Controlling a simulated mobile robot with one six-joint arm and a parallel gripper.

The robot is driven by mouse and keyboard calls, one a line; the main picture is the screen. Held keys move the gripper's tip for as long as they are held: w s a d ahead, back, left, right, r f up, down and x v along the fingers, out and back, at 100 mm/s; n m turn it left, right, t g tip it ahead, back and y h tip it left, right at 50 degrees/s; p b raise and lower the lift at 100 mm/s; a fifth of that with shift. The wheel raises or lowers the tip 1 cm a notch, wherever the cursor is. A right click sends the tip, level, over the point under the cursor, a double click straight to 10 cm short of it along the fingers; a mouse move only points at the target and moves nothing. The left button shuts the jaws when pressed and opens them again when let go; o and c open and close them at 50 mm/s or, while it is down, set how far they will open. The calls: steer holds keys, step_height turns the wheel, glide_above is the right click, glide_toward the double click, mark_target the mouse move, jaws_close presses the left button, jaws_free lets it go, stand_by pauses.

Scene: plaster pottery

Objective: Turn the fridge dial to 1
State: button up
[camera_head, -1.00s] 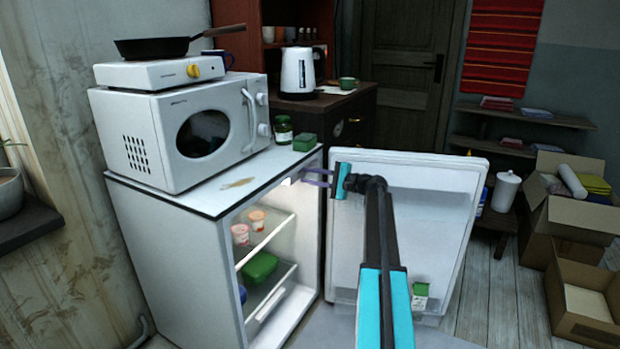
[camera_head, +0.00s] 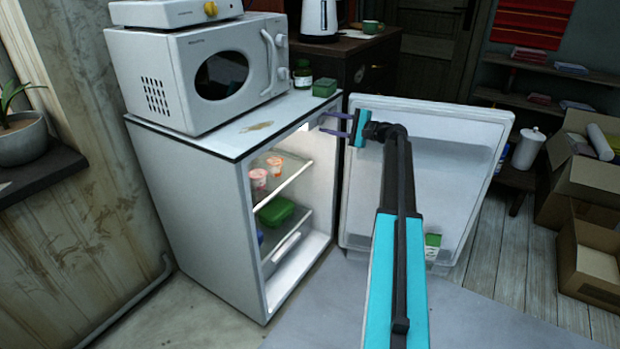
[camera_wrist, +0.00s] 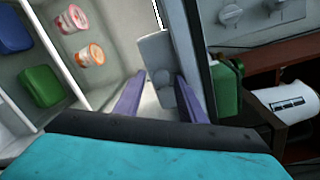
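The white fridge (camera_head: 190,205) stands with its door (camera_head: 455,150) swung open to the right. My gripper (camera_head: 323,123) is at the top of the fridge opening, with its two purple fingers pointing inward and parted. In the wrist view my gripper (camera_wrist: 155,82) has its fingers apart, with a grey control box (camera_wrist: 157,50) ahead of them. A small round dial (camera_wrist: 164,79) shows faintly on the box, between the fingertips in the picture. I cannot tell whether they touch it. Its number marks are too small to read. In the head view the dial is not distinguishable.
Inside the fridge, shelves hold cups (camera_head: 258,178) and a green container (camera_head: 276,211). A microwave (camera_head: 200,70) and a green box (camera_head: 325,87) stand on top. The open door is close beside my arm. Cardboard boxes (camera_head: 590,260) stand at right.

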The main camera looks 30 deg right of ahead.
steer(key=shift+d+r+m, duration=0.1)
steer(key=shift+r+m, duration=0.05)
steer(key=shift+m, duration=0.25)
